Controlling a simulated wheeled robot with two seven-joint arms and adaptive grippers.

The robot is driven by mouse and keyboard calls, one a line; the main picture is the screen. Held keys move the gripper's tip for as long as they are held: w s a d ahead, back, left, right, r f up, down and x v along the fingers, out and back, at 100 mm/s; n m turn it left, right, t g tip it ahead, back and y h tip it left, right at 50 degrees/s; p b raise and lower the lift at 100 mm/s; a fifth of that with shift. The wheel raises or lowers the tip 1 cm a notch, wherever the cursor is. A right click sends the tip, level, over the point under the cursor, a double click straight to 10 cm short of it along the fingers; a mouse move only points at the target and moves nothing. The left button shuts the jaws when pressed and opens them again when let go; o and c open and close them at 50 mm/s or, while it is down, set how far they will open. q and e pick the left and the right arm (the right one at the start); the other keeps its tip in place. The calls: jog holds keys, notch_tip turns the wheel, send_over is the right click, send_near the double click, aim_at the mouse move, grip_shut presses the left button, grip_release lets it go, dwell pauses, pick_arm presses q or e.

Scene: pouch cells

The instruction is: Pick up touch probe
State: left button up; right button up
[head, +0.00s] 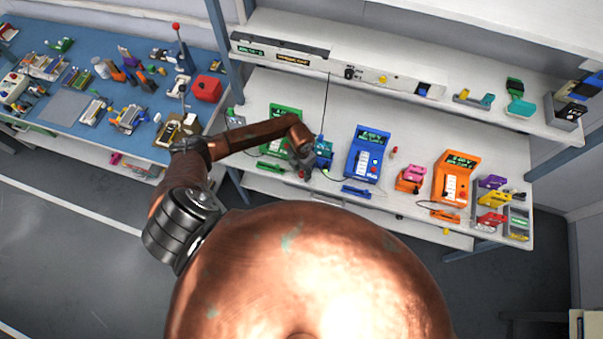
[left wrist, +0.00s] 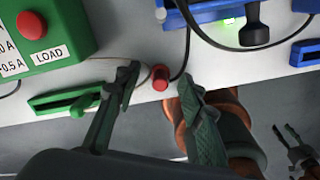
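My left gripper (head: 308,166) is at the front edge of the white bench, by the green unit. In the left wrist view its two fingers (left wrist: 160,88) are open, with a gap between them. A short red cylinder (left wrist: 160,77) shows in that gap at the bench edge, apart from both fingers. A dark cable runs close beside it. It may be the touch probe, but I cannot tell for sure. A black-handled piece (left wrist: 256,25) stands farther right near a green light. My right gripper (left wrist: 287,134) shows small at the lower right, fingers apart and empty.
A green unit (left wrist: 40,38) with a red button and a green clamp-like piece (left wrist: 75,101) are left of the fingers. A blue unit (head: 367,155) and an orange unit (head: 453,178) stand along the bench to the right. A shelf (head: 400,82) overhangs the bench's back.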

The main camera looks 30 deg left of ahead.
pick_arm(q)
jog(key=shift+c, duration=0.5)
grip_shut()
pick_arm(e)
jog(key=shift+d, duration=0.35)
pick_arm(q)
jog(key=shift+r, duration=0.1)
jog(key=shift+r, duration=0.55)
jog(key=s+d+r+b, duration=0.3)
jog(key=s+d+r, duration=0.5)
jog(key=s+r, duration=0.3)
notch_tip(320, 180, up, 8)
jog(key=p, duration=0.3)
jog(key=shift+s+p, duration=0.3)
jog(key=shift+p, duration=0.1)
pick_arm(e)
jog(key=shift+r, duration=0.4)
